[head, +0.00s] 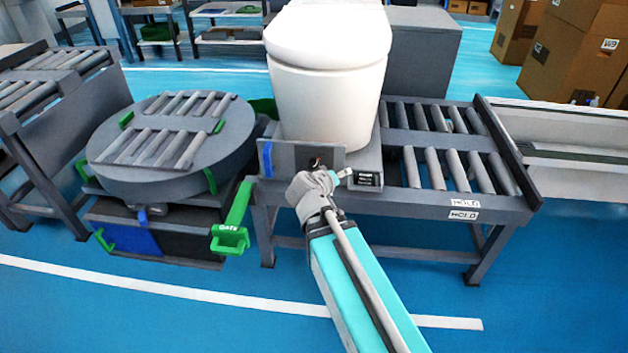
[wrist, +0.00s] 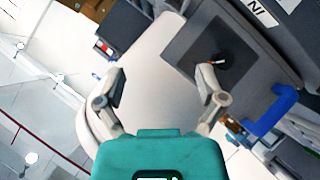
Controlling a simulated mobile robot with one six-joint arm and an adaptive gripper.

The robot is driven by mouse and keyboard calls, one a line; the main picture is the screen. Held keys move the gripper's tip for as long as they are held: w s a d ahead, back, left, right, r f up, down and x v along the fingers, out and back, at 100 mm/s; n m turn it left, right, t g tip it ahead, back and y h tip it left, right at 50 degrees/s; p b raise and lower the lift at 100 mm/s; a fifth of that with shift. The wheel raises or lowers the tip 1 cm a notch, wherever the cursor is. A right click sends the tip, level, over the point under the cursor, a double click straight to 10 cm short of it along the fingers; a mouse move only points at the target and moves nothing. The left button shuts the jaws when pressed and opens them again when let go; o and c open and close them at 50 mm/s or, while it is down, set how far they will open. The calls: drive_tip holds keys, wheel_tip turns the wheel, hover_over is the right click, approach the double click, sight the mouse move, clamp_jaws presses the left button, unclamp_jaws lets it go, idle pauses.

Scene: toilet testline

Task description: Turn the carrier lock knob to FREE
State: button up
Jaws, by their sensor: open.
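The carrier lock knob (head: 315,163) is a small dark knob with a reddish-orange mark. It sits on a grey plate (head: 290,158) at the front of the carrier under the white toilet (head: 328,100). In the wrist view the knob (wrist: 219,62) is on the dark plate (wrist: 200,48), right beside the tip of the right-hand finger. My gripper (head: 328,176) is in front of the plate. In the wrist view its fingers (wrist: 162,76) are wide apart with nothing between them. The knob is outside the gap; contact with the finger cannot be told. Its setting is unreadable.
A blue piece (head: 267,159) is at the plate's left end, and a dark labelled box (head: 367,180) is at its right. A green GATE handle (head: 231,228) stands to the left, beside the round roller turntable (head: 170,150). The roller conveyor (head: 450,170) with HOLD labels extends right.

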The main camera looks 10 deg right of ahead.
sight(313, 168)
drive_tip(key=w+a+f+n+t+b, duration=0.2)
drive_tip(key=a+f+t+b, duration=0.1)
drive_tip(key=b, duration=0.5)
drive_tip(key=w+a+f+n+t+y+b, duration=0.1)
drive_tip(key=w+a+f+n+t+b, duration=0.1)
drive_tip(key=b, duration=0.6)
drive_tip(key=a+f+n+t, duration=0.1)
drive_tip(key=a+f+t, duration=0.1)
drive_tip(key=a+f, duration=0.1)
drive_tip(key=shift+a+f+n+t+y+b, duration=0.3)
drive_tip(key=shift+a+f, duration=0.05)
drive_tip(key=shift+f, duration=0.4)
drive_tip(key=shift+w+d, duration=0.1)
drive_tip(key=shift+w, duration=0.2)
drive_tip(key=shift+x, duration=6.7)
drive_tip(key=c, duration=1.1)
drive_tip(key=shift+c, duration=0.2)
